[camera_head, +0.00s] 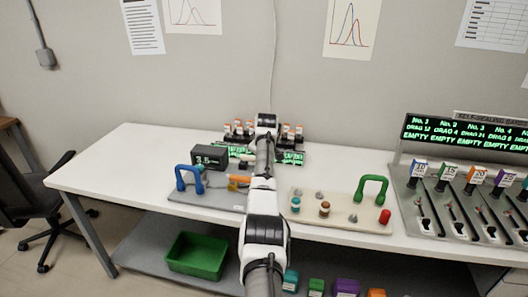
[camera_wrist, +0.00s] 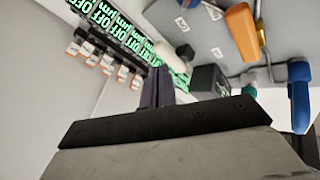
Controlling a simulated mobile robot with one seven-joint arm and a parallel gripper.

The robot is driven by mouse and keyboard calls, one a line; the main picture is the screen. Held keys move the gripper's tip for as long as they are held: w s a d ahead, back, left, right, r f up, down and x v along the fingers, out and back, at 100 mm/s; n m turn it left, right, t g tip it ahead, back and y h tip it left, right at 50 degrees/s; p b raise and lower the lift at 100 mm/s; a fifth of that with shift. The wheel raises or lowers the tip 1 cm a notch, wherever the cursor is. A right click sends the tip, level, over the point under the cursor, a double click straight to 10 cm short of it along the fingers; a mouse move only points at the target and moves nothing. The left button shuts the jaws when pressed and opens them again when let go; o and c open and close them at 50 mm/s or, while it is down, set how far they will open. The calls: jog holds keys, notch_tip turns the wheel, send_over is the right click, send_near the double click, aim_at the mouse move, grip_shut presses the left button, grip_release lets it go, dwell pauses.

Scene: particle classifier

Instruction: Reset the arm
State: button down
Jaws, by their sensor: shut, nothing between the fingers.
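My arm reaches from the bottom middle of the camera_head view up over the white table (camera_head: 115,165), toward the device at the back. My gripper (camera_wrist: 156,86) shows in the wrist view as two dark fingers closed together with nothing between them. In the camera_head view the fingers are hidden behind my arm. In the wrist view the fingers point toward the row of green OFF displays (camera_wrist: 110,22) and a black box (camera_wrist: 208,84). I cannot tell whether they touch anything.
A grey board with a blue handle (camera_head: 189,178) and a black display box (camera_head: 209,158) lie left of my arm. A beige board (camera_head: 345,219) with a green handle (camera_head: 371,188) lies right. A lever panel (camera_head: 457,217) stands far right. The table's left end is clear.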

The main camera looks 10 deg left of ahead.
jog(key=shift+s+r, duration=0.15)
jog(key=shift+r, duration=0.05)
